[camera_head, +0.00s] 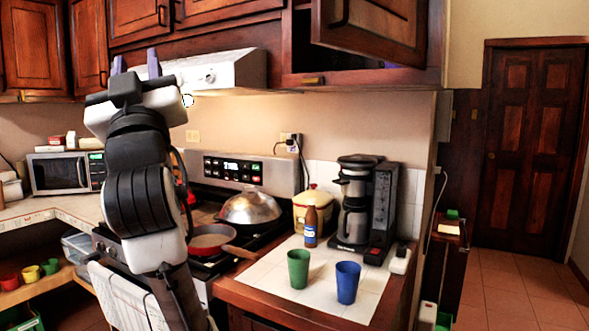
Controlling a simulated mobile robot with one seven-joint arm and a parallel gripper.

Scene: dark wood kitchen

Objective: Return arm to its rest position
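My arm rises at the left of the head view, in front of the stove. My gripper (136,65) is at its top, with two pale purple fingers pointing up. The fingers stand apart with nothing visible between them. They are in front of the upper cabinets, beside the left end of the range hood in the picture. My arm hides part of the stove and the counter behind it.
A white range hood (212,72) and an open cabinet door (375,28) are overhead. The stove holds a pan (211,238) and a domed lid (250,207). A green cup (298,268), a blue cup (347,282) and a coffee maker (366,205) stand on the right counter.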

